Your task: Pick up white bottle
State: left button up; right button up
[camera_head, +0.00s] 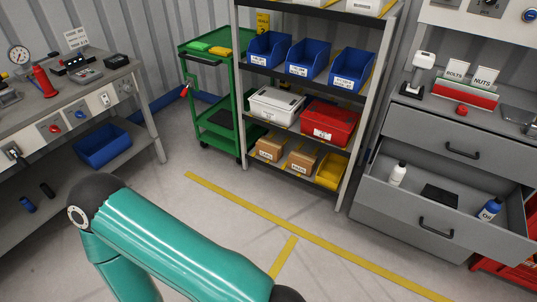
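The white bottle (397,174) stands upright inside the open drawer (372,196) of the grey cabinet on the right, near the drawer's left end. It has a dark cap and looks small from here. My teal arm crosses the lower left of the view, well apart from the bottle. Neither of my grippers shows in this view.
A black flat item (440,195) and a blue bottle (490,209) share the drawer. A shelf rack (244,100) with bins stands left of the cabinet, beside a green cart (217,143). A workbench (150,125) is at left. The floor before the drawer is clear.

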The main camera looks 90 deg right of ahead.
aim_at(398, 170)
jog(key=u, duration=0.6)
jog(key=i, duration=0.25)
jog(key=z, duration=2.9)
jog(key=i, duration=0.15)
jog(key=z, duration=1.15)
jog(key=k, duration=0.35)
jog(key=z, duration=0.4)
jog(key=i, duration=1.35)
jog(key=u, duration=0.4)
